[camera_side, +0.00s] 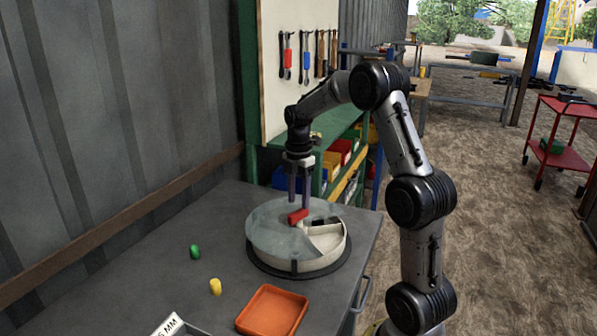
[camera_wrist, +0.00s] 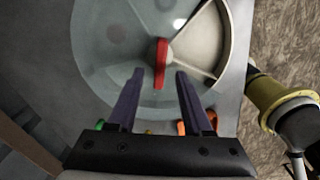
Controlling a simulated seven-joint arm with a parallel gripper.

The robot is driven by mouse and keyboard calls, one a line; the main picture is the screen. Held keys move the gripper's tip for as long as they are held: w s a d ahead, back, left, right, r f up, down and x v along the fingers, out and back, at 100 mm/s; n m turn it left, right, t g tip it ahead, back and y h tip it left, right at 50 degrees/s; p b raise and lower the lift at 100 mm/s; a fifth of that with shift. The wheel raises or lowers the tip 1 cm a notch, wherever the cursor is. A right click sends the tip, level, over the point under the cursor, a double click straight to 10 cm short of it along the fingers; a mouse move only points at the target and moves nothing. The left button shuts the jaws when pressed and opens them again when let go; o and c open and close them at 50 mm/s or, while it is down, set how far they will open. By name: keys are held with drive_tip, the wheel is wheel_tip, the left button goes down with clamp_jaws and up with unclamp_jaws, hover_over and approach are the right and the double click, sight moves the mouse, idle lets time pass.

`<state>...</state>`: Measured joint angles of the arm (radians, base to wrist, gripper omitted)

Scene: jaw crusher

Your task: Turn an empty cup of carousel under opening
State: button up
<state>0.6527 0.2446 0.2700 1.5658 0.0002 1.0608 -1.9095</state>
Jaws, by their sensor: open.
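The carousel (camera_side: 262,255) is a round pale drum on a dark base, with a see-through grey cover. A wedge-shaped opening in the cover (camera_wrist: 115,35) lies to the right and shows cream compartment floor (camera_wrist: 203,40) and a dividing wall. The visible floor in the wrist view looks bare; a dark patch shows in the opening in the side view. A red bar handle (camera_side: 298,216) sits at the centre of the cover; it also shows in the wrist view (camera_wrist: 161,62). My gripper (camera_side: 299,206) points down over the handle, open, with the handle between its fingers in the wrist view.
A green piece (camera_side: 195,251) and a yellow piece (camera_side: 215,287) lie on the grey bench (camera_side: 130,270). An orange tray (camera_side: 272,309) stands in front of the carousel, with a labelled box (camera_side: 168,325) at the bottom edge. Shelves of coloured bins stand behind.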

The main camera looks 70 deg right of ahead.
wheel_tip(320, 180, up, 10)
idle(0.3)
idle(0.8)
drive_tip(key=s+a+r+n+t, duration=0.1)
drive_tip(key=s+a+r, duration=0.25)
drive_tip(key=a, duration=0.55)
drive_tip(key=s+a+r+t, duration=0.2)
drive_tip(key=a+r, duration=0.3)
drive_tip(key=a, duration=0.4)
drive_tip(key=s+a+f+m+t, duration=0.2)
drive_tip(key=s+a+f+m, duration=0.6)
drive_tip(key=m, duration=0.7)
drive_tip(key=s+f, duration=0.2)
drive_tip(key=s, duration=0.2)
drive_tip(key=shift+t, duration=0.3)
